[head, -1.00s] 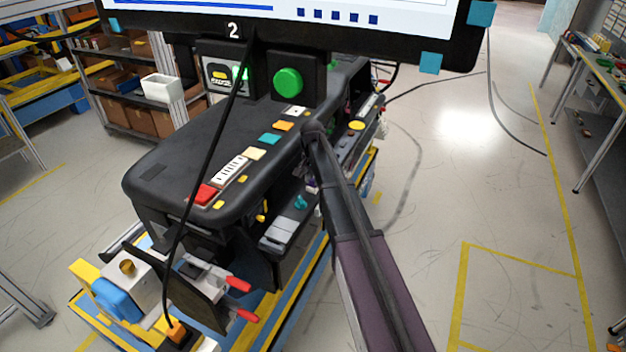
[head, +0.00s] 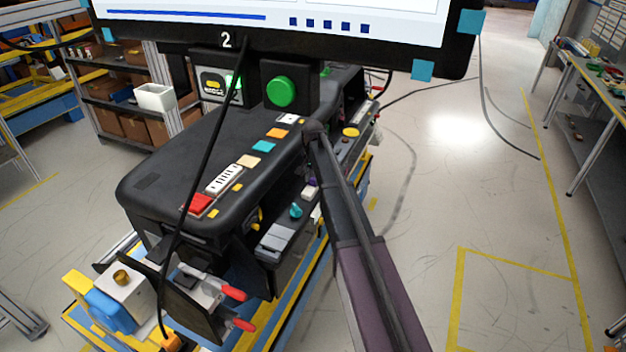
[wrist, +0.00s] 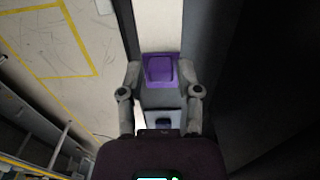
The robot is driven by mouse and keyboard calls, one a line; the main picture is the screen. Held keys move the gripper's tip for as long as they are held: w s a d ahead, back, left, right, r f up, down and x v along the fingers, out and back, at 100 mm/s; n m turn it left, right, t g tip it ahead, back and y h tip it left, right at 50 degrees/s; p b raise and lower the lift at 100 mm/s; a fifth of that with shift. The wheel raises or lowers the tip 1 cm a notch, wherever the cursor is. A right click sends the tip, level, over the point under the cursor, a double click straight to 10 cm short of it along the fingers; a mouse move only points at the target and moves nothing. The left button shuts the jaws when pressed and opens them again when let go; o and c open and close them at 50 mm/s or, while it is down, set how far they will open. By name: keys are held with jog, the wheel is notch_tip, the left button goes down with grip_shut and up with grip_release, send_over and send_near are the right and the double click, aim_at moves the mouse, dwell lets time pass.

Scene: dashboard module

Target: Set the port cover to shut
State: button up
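A purple square piece (wrist: 160,69), which looks like the port cover, lies on a light grey strip in the wrist view. It has a raised panel in its middle; I cannot tell whether it is open or shut. My gripper (wrist: 160,76) is open, with one finger at each side of the purple piece. I cannot tell whether the fingers touch it. In the head view a small purple patch (head: 309,192) shows on the side shelf of the black dashboard module (head: 190,150). My gripper is hidden there behind my arm and the module.
A teal knob (head: 295,210) and a grey block (head: 275,238) sit on the side shelf. Red-handled clamps (head: 234,293) stand at the module's near end. A black cable (head: 203,165) hangs in front. A monitor (head: 280,25) overhangs the back.

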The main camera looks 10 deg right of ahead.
aim_at(307, 193)
dwell(0.5)
jog(key=shift+s+a, duration=0.3)
jog(key=shift+s, duration=0.1)
jog(key=s+a, duration=0.2)
jog(key=s, duration=0.1)
jog(key=shift+s+a, duration=0.1)
jog(key=shift+s, duration=0.05)
jog(key=shift+a+r+p, duration=0.1)
jog(key=shift+r+p, duration=0.4)
notch_tip(307, 193, up, 13)
jog(key=p, duration=1.3)
jog(key=s+f+n+b, duration=0.2)
jog(key=s+f+b, duration=0.2)
jog(key=s, duration=0.5)
jog(key=s+f+n+b, duration=0.2)
jog(key=s+f+b, duration=0.3)
jog(key=s, duration=0.4)
jog(key=s+f+n+b, duration=0.2)
jog(key=s+f+b, duration=0.3)
jog(key=s, duration=0.3)
jog(key=shift+s+d+f+n, duration=0.2)
jog(key=shift+s+n, duration=0.1)
jog(key=shift+s, duration=0.1)
jog(key=shift+s, duration=0.1)
jog(key=shift+s+f+n+b, duration=0.15)
jog(key=shift+s+f+b, duration=0.15)
jog(key=shift+s+b, duration=0.15)
jog(key=shift+s+f+n+b, duration=0.15)
jog(key=shift+s+f+b, duration=0.15)
jog(key=shift+s, duration=0.25)
